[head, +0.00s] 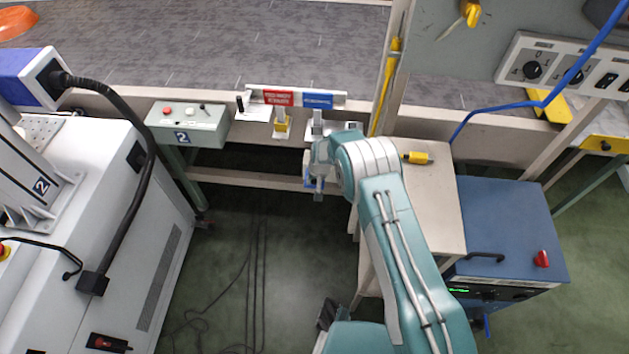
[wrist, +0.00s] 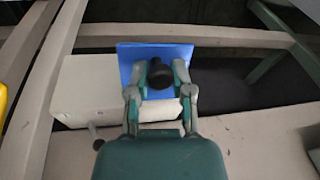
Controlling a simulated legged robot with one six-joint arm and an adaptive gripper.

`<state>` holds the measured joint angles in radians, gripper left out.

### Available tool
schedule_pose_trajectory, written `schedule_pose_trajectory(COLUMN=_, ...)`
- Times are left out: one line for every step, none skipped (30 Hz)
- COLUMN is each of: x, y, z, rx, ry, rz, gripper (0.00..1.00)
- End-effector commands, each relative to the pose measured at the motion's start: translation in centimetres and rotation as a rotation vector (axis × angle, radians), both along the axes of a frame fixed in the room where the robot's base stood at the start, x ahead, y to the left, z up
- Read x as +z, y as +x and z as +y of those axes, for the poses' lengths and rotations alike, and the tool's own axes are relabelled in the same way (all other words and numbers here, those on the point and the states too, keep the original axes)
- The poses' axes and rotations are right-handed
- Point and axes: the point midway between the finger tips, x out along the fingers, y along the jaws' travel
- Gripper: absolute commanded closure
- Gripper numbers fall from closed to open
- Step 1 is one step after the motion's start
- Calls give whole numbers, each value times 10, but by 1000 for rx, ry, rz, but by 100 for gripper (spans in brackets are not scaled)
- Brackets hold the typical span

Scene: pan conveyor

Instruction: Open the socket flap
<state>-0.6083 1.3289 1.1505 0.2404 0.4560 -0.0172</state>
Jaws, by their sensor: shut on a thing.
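My gripper (wrist: 160,80) is shut on the black knob (wrist: 158,73) of a blue flap (wrist: 128,62) in the wrist view. The fingers lie on either side of the knob. The flap stands against a white socket box (wrist: 88,88); I cannot tell its exact angle. In the head view my gripper (head: 314,182) is in front of the rail, below the blue label. A little blue of the flap (head: 308,183) shows there, and the gripper and arm hide most of the box.
A control box (head: 187,124) is farther left. A beige table (head: 432,205) with a yellow-and-black tool (head: 417,158) stands right, beside a blue cabinet (head: 515,225). Open floor with cables lies in front.

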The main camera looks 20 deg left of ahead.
Motion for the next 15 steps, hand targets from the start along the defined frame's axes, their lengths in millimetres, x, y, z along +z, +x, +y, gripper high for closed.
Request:
schedule_pose_trajectory(x=3, y=2, z=0, rx=-1, ry=0, rz=6, gripper=100)
schedule_pose_trajectory(x=4, y=2, z=0, rx=-1, ry=-2, rz=12, gripper=100)
schedule_pose_trajectory(x=4, y=1, z=0, rx=-1, ry=-4, rz=17, gripper=100)
schedule_pose_trajectory(x=5, y=1, z=0, rx=0, ry=-4, rz=20, gripper=100)
schedule_pose_trajectory(x=5, y=1, z=0, rx=-1, ry=-4, rz=24, gripper=100)
schedule_pose_trajectory(x=5, y=1, z=0, rx=0, ry=-6, rz=26, gripper=100)
schedule_pose_trajectory(x=6, y=1, z=0, rx=0, ry=-7, rz=28, gripper=100)
schedule_pose_trajectory(x=6, y=1, z=0, rx=0, ry=-6, rz=31, gripper=100)
schedule_pose_trajectory(x=6, y=1, z=-1, rx=0, ry=-7, rz=31, gripper=100)
schedule_pose_trajectory(x=6, y=1, z=-1, rx=0, ry=-7, rz=31, gripper=100)
schedule_pose_trajectory(x=6, y=1, z=-1, rx=0, ry=-7, rz=32, gripper=100)
schedule_pose_trajectory(x=6, y=1, z=-1, rx=0, ry=-7, rz=32, gripper=100)
schedule_pose_trajectory(x=6, y=1, z=-1, rx=0, ry=-7, rz=32, gripper=100)
schedule_pose_trajectory(x=6, y=1, z=-1, rx=0, ry=-7, rz=32, gripper=100)
schedule_pose_trajectory(x=6, y=0, z=-1, rx=0, ry=-7, rz=32, gripper=100)
